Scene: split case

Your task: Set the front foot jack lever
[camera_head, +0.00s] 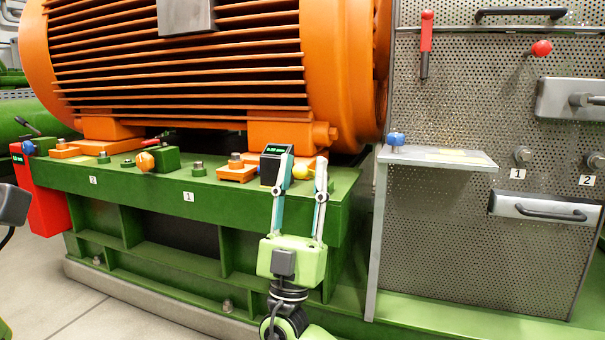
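My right gripper (304,163) is in front of the right end of the green base, its two fingers pointing up and spread apart. A yellow ball knob (300,172) shows between the fingers, close to the left one; I cannot tell whether they touch. Its stem is hidden. A black box with a green display (272,165) stands just left of the fingers, partly behind the left one. An orange knob (145,161) sits by a green block farther left on the base. I cannot tell for sure which knob belongs to the front foot jack lever. My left gripper's fingers are not in view.
The orange finned motor (180,75) stands on the green base (150,192), with bolts and orange feet along its edge. A grey shelf (437,158) and perforated panel (480,235) stand at right. A red box (42,205) hangs at left. Floor shows at lower left.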

